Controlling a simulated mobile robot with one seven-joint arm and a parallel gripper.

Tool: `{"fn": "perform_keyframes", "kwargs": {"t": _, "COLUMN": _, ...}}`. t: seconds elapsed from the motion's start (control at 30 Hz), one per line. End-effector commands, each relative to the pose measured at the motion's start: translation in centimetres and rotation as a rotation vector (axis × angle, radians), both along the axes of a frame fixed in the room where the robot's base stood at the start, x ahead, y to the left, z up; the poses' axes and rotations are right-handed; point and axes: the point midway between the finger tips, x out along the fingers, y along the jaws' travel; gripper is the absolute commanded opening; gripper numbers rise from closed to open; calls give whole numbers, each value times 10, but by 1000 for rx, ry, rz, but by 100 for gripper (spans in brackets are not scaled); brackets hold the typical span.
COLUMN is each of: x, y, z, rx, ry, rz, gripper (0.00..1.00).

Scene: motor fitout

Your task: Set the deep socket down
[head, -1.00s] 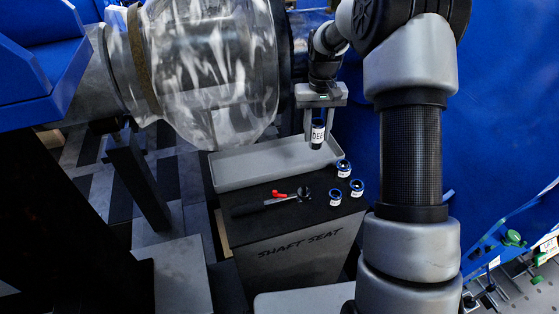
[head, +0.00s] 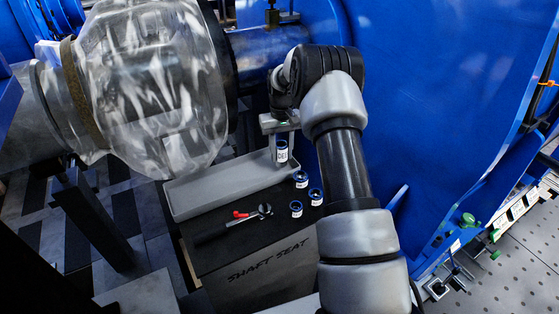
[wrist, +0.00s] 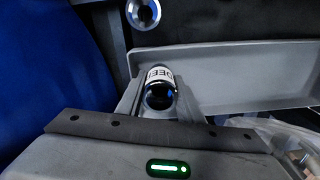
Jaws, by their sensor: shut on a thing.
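My gripper (head: 281,143) is shut on the deep socket (head: 282,154), a dark, blue-edged cylinder with a white label. The socket hangs upright over the right end of the grey tray (head: 195,208). In the wrist view the deep socket (wrist: 160,92) sits between my gripper's fingers (wrist: 158,100), with part of its "DEEP" label showing. The tray (wrist: 245,82) lies below and to the right there. I cannot tell whether the socket's bottom touches the tray floor.
The tray stands on a black-topped stand marked "SHAFT SEAT" (head: 268,262). Several short blue-ringed sockets, one of them (head: 296,209) in front, stand right of a ratchet with a red part (head: 240,214). A plastic-wrapped shaft housing (head: 150,85) looms at left, a blue wall (head: 430,90) at right.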

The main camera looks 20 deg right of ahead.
Motion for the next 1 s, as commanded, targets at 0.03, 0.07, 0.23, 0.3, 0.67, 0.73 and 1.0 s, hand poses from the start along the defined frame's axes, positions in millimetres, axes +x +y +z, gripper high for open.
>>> {"fn": "perform_keyframes", "kwargs": {"t": 0.03, "x": -1, "y": 0, "z": -12, "rx": 1, "ry": 2, "rz": 0, "gripper": 2}}
{"fn": "perform_keyframes", "kwargs": {"t": 0.07, "x": -1, "y": 0, "z": -17, "rx": 0, "ry": 3, "rz": 0, "gripper": 2}}
{"fn": "perform_keyframes", "kwargs": {"t": 0.23, "x": 0, "y": 0, "z": -29, "rx": -1, "ry": -1, "rz": 0, "gripper": 2}}
{"fn": "perform_keyframes", "kwargs": {"t": 0.3, "x": 0, "y": 0, "z": -28, "rx": -1, "ry": -2, "rz": 0, "gripper": 2}}
{"fn": "perform_keyframes", "kwargs": {"t": 0.67, "x": 0, "y": 0, "z": -32, "rx": 0, "ry": 0, "rz": 0, "gripper": 52}}
{"fn": "perform_keyframes", "kwargs": {"t": 0.73, "x": 0, "y": 0, "z": -32, "rx": 0, "ry": 1, "rz": 0, "gripper": 52}}
{"fn": "perform_keyframes", "kwargs": {"t": 1.0, "x": 0, "y": 0, "z": -28, "rx": 0, "ry": 0, "rz": 0, "gripper": 52}}
